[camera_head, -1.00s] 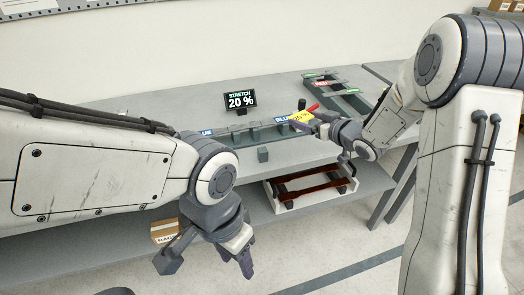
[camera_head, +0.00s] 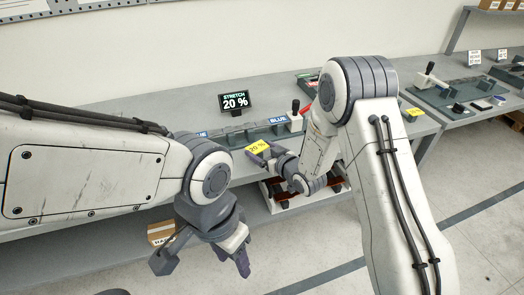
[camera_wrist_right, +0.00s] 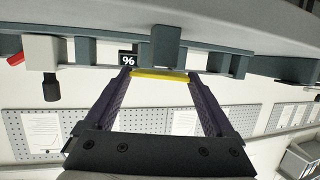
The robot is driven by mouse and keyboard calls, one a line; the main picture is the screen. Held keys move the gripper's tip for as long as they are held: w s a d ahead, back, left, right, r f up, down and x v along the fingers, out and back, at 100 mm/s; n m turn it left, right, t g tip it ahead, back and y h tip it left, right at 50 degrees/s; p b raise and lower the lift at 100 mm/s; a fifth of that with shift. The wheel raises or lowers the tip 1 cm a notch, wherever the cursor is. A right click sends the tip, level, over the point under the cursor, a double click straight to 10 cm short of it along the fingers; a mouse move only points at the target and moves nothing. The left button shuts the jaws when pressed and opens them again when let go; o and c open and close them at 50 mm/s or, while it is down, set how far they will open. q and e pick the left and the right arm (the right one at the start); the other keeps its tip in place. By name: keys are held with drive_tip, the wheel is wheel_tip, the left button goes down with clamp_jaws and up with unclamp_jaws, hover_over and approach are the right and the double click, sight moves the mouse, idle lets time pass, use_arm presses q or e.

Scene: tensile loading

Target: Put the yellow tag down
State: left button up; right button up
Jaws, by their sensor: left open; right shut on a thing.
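The yellow tag (camera_head: 257,146), printed with a percentage, is held in front of the grey test rig (camera_head: 232,136) on the bench. My right gripper (camera_head: 265,150) is shut on it. In the right wrist view the yellow tag (camera_wrist_right: 160,75) shows edge-on as a thin strip between the two fingertips of the right gripper (camera_wrist_right: 160,78), with the rig just beyond. Whether it touches the rig or bench, I cannot tell. My left gripper (camera_head: 205,262) is open and empty, hanging low in front of the bench.
A black display (camera_head: 234,102) reading "STRETCH 20 %" stands behind the rig. A blue label (camera_head: 279,119) and a block with a dark knob (camera_head: 295,113) are at the rig's right end. Another yellow tag (camera_head: 412,112) lies farther right. A cardboard box (camera_head: 160,232) sits below.

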drive_tip(key=shift+f, duration=0.3)
drive_tip(key=shift+f, duration=0.2)
drive_tip(key=o, duration=1)
